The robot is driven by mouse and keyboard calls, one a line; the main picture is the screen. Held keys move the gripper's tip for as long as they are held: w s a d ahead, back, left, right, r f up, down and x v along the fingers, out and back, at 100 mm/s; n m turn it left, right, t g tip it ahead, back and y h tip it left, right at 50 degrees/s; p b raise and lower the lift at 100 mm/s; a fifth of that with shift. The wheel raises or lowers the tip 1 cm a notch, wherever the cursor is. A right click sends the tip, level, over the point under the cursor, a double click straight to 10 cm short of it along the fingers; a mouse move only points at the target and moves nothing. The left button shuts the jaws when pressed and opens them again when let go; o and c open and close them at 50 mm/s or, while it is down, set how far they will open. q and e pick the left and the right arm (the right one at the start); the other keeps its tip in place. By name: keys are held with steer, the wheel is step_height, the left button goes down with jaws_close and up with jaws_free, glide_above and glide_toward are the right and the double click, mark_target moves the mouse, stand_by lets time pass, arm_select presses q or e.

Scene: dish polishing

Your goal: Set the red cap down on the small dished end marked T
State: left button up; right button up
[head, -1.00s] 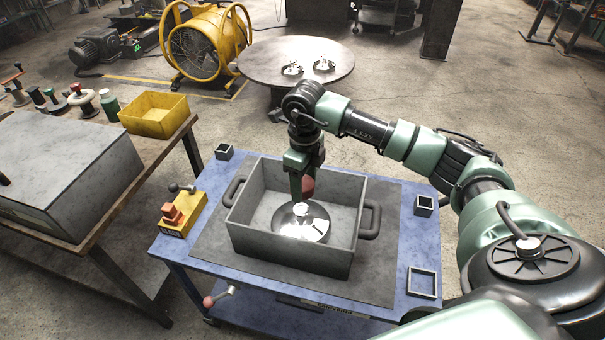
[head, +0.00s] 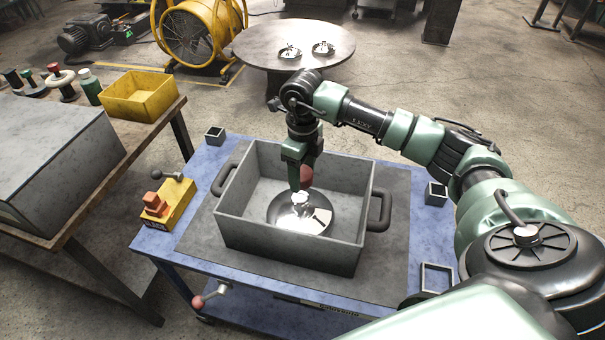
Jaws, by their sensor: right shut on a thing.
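My right gripper (head: 301,178) reaches down over the grey bin and is shut on the red cap (head: 307,175), which is partly hidden by the fingers. Below it, inside the bin, lies a round dished end (head: 282,212) with a dark rim and a bright shiny middle. The cap appears just above the dished end; I cannot tell whether they touch. Two small shiny pieces, one at left (head: 290,53) and one at right (head: 323,48), sit on the round table at the back. No T mark is readable on any of them. My left gripper is out of view.
The grey bin (head: 290,246) has high walls and side handles, and stands on a blue cart (head: 400,243). A yellow block with a lever (head: 174,205) is at the cart's left. A bench with a yellow box (head: 138,100) and grey case (head: 55,165) stands left.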

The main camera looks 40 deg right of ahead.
mark_target(302, 199)
steer(key=shift+s+r, duration=0.1)
steer(key=shift+r, duration=0.05)
steer(key=shift+a, duration=0.1)
steer(key=shift+f+b, duration=2.35)
steer(key=shift+f, duration=0.6)
steer(key=shift+m+b, duration=0.3)
steer(key=shift+f+b, duration=1.35)
steer(key=shift+f, duration=0.35)
steer(key=o, duration=1.4)
steer(key=shift+r, duration=0.1)
